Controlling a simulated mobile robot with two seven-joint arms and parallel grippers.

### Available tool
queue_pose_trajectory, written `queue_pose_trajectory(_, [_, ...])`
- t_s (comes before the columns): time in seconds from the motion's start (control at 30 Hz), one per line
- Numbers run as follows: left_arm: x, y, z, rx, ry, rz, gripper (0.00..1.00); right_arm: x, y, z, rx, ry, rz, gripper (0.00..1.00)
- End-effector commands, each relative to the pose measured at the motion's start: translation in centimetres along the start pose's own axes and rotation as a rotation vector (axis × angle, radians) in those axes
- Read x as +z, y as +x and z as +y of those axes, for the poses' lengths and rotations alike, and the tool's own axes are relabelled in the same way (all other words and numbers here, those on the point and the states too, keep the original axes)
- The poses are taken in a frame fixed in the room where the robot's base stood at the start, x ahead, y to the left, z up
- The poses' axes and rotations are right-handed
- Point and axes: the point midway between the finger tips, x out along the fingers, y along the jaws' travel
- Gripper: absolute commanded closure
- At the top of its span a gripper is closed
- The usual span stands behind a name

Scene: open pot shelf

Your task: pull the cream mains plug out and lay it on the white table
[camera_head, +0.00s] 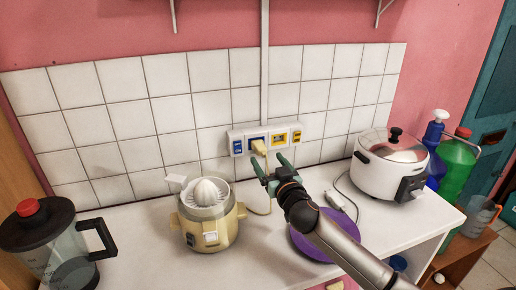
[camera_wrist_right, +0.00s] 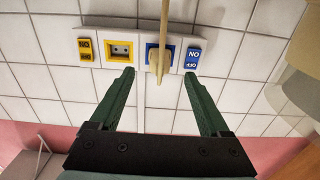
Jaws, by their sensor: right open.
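The cream mains plug (camera_head: 259,147) sits in the blue-framed socket of the white wall panel (camera_head: 247,131). Its cream cable hangs down towards the juicer. My right gripper (camera_head: 268,162) is open and empty, just in front of and below the plug in the head view. In the right wrist view the plug (camera_wrist_right: 157,62) appears between the green fingers of my right gripper (camera_wrist_right: 159,75), with a gap on each side. The white table (camera_head: 145,245) spreads below the wall. My left gripper is not in view.
A cream juicer (camera_head: 210,213) stands left of my right arm, a jug blender (camera_head: 55,240) at far left. A purple plate (camera_head: 305,242) lies partly under my arm. A rice cooker (camera_head: 391,167) stands at right. White table is bare between blender and juicer.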

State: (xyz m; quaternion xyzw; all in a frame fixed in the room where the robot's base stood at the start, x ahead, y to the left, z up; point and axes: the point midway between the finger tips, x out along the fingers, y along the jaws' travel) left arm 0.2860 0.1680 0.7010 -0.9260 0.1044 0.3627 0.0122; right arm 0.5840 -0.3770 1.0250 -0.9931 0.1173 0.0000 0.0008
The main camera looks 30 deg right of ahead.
Motion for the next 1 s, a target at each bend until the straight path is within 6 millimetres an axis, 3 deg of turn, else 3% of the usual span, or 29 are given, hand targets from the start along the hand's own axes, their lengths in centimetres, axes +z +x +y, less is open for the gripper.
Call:
queue_pose_trajectory(0.3, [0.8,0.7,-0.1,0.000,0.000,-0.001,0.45,0.1,4.7,0.1,0.003,0.002,0.001,0.20])
queue_pose_trajectory(0.5, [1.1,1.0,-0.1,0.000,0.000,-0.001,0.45,0.0,6.6,0.1,0.002,0.000,0.000,0.20])
queue_pose_trajectory(1.0, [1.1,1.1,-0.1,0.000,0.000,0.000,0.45,-0.1,7.3,0.0,0.000,-0.001,0.001,0.20])
